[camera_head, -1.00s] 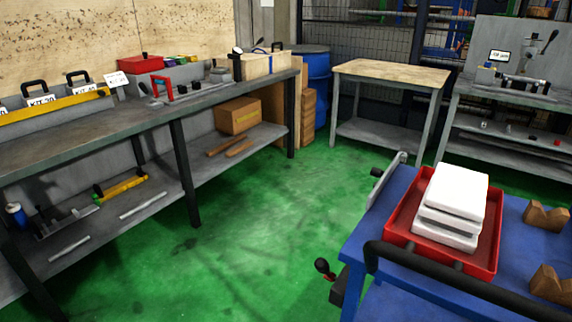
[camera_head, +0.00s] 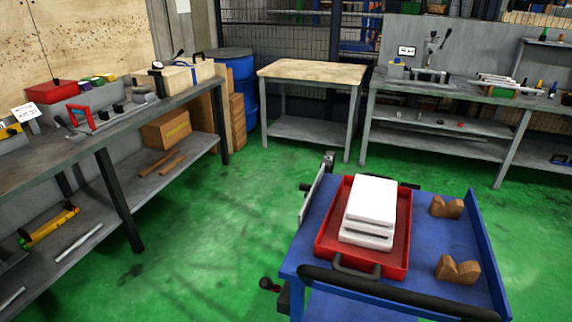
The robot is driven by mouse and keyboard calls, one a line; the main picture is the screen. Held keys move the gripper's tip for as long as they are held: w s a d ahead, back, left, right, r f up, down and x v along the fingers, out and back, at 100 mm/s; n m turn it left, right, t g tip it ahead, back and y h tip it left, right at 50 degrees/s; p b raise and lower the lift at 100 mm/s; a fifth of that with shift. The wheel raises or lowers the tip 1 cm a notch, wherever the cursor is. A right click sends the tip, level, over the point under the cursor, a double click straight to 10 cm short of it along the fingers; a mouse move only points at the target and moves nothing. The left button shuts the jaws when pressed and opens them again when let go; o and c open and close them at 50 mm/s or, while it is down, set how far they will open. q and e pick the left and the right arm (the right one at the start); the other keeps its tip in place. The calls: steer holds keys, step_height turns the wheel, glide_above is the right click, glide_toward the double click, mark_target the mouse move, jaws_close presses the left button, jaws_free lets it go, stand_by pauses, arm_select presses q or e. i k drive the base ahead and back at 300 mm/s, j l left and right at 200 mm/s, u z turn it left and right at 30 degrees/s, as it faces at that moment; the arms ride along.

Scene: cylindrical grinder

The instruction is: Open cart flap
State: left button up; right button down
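The blue cart (camera_head: 425,232) stands at the lower right of the head view, with a black push handle (camera_head: 395,297) along its near edge. A grey flap (camera_head: 315,190) hangs at the cart's left side, seen nearly edge-on. A small black-knobbed lever (camera_head: 269,284) sticks out at the cart's near left corner. On the cart top is a red tray (camera_head: 398,250) holding stacked white blocks (camera_head: 371,208). Two brown V-shaped blocks (camera_head: 447,206) lie to the tray's right.
A long grey workbench (camera_head: 110,125) runs along the left wall. A wood-topped table (camera_head: 312,72) and another grey bench (camera_head: 450,92) stand at the back, beside a blue barrel (camera_head: 236,70). The green floor (camera_head: 225,235) between left bench and cart is clear.

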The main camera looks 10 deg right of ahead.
mark_target(306, 187)
steer(key=j+z, duration=0.1)
steer(key=z, duration=0.25)
steer(key=i+j+z, duration=0.1)
steer(key=z, duration=0.25)
steer(key=j+z, duration=0.1)
steer(key=z, duration=0.25)
steer(key=i+j+z, duration=0.15)
steer(key=j+z, duration=0.15)
steer(key=j, duration=0.55)
steer(key=j+z, duration=0.3)
steer(key=j, duration=0.5)
steer(key=i+j, duration=0.1)
steer(key=j, duration=0.35)
